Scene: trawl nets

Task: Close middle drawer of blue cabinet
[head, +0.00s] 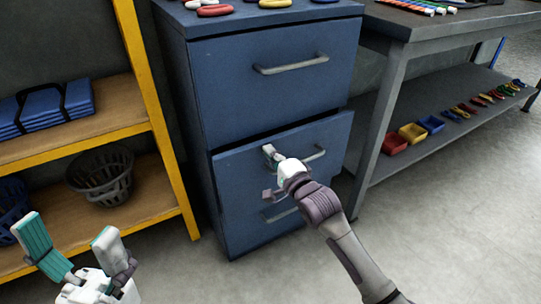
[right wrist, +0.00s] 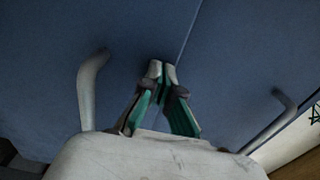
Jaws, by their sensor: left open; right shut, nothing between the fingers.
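The blue cabinet (head: 175,75) stands in the middle of the head view. Its middle drawer (head: 240,163) sticks out a little, with a dark gap along its top edge. The drawer's grey handle (head: 318,155) is partly behind my right gripper (head: 268,152). That gripper is shut and empty, with its tips at the drawer front, left of the handle; whether they touch is unclear. In the right wrist view the shut fingertips (right wrist: 161,68) point at blue drawer fronts, between two handles. My left gripper (head: 72,240) is open and empty at lower left, away from the cabinet.
A yellow-framed shelf (head: 150,90) with blue folded items (head: 55,105) and a dark basket (head: 100,175) stands left. A grey workbench (head: 395,85) with small colored bins (head: 411,133) on its lower shelf stands right. The floor in front is clear.

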